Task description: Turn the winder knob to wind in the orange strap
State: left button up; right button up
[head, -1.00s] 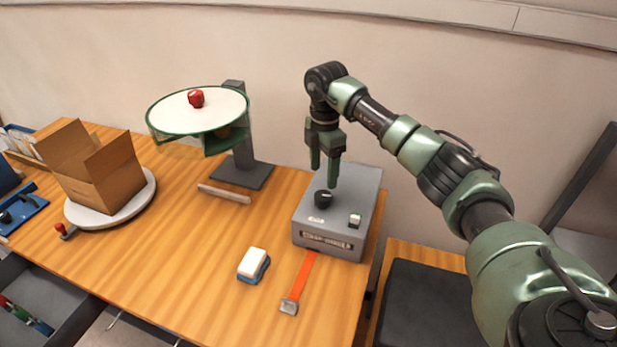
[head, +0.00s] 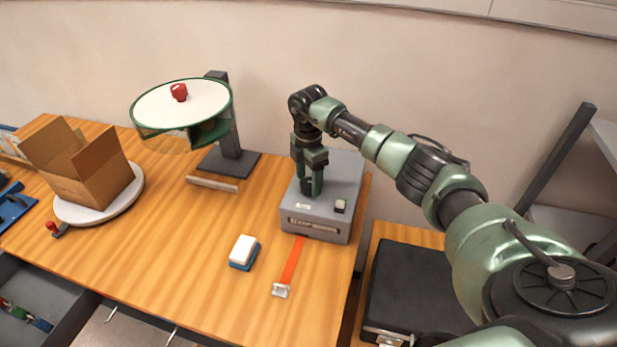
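The grey winder box (head: 345,185) stands at the right end of the wooden table. Its black knob (head: 307,187) is on the top face, mostly hidden by my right gripper. My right gripper (head: 308,188) points straight down with its fingers around the knob. I cannot tell whether the fingers press on it. The orange strap (head: 291,262) comes out of the box's front and lies flat on the table, ending in a metal end piece (head: 281,290). A small pale button (head: 340,205) is on the box's top, right of the knob. My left gripper is not in view.
A white and blue block (head: 244,252) lies left of the strap. A round stand with a red object (head: 179,92) is behind left. An open cardboard box (head: 92,175) sits on a white disc at the far left. A black case (head: 415,290) lies right of the table.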

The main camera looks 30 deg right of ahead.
jog(key=c, duration=1)
jog(key=shift+c, duration=1)
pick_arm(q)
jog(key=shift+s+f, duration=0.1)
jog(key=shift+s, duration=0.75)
